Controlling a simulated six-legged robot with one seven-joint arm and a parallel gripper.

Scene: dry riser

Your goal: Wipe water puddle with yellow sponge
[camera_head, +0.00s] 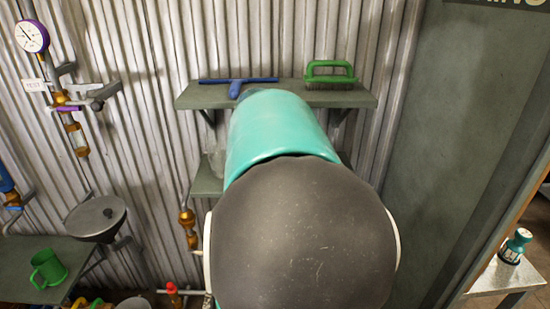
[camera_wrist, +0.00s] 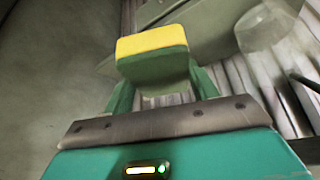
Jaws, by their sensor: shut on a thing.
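The yellow sponge (camera_wrist: 152,41) shows in the wrist view, with a yellow face and a green layer below it. My gripper (camera_wrist: 152,78) is shut on the sponge, with its green fingers on either side of it. The sponge is held in front of a grey-green shelf surface, and I cannot tell whether it touches it. In the head view my own arm covers the middle, so the gripper and sponge are hidden there. I see no water puddle clearly in either view.
A shelf (camera_head: 195,97) on the corrugated wall holds a blue squeegee (camera_head: 237,84) and a green brush (camera_head: 330,73). A lower shelf (camera_head: 207,182) is partly behind my arm. At left are a gauge (camera_head: 32,36), a funnel (camera_head: 96,217) and a green mug (camera_head: 48,268).

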